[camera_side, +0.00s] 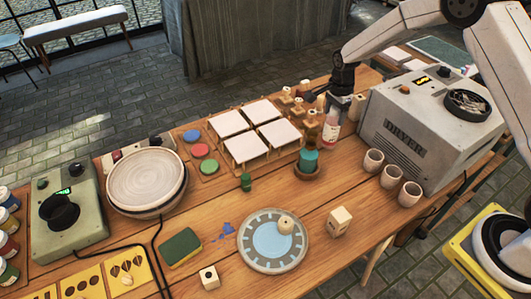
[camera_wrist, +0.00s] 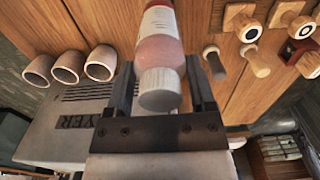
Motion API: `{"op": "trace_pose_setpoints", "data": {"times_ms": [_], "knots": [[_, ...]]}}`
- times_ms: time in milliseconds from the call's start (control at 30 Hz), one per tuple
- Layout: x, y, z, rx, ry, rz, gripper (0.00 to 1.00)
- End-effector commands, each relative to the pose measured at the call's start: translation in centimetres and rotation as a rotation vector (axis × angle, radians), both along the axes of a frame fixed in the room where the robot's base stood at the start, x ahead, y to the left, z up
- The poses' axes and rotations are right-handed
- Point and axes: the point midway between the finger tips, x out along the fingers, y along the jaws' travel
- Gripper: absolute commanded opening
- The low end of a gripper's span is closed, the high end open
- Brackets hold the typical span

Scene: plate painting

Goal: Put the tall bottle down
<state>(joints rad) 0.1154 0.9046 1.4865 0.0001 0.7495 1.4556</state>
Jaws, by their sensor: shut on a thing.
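The tall bottle (camera_side: 329,132) is pinkish, with a red and white label and a white cap.
The dryer box (camera_side: 412,125) stands close on the right, with several cups (camera_side: 391,176) in front. A teal jar (camera_side: 309,158) on a brown base is just front-left. Wooden stamps (camera_side: 299,106) stand close on the left. White tiles (camera_side: 262,112) are on stands further left.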

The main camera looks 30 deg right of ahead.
Motion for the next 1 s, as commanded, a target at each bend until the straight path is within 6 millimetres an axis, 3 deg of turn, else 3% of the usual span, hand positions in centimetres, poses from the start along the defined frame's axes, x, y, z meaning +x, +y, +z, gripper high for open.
{"op": "trace_pose_setpoints", "data": {"times_ms": [300,767,800,867,900,1000], "knots": [[0.2,0.0,-3.0,0.0,0.0,0.0,0.0],[0.2,0.0,-3.4,0.0,-0.001,0.0,0.0],[0.2,0.0,-3.5,0.0,0.0,0.0,0.76],[0.2,0.0,-3.5,0.0,0.0,0.0,0.95],[0.2,0.0,-3.5,0.0,0.0,0.0,1.0],[0.2,0.0,-3.5,0.0,0.0,0.0,1.0]]}}
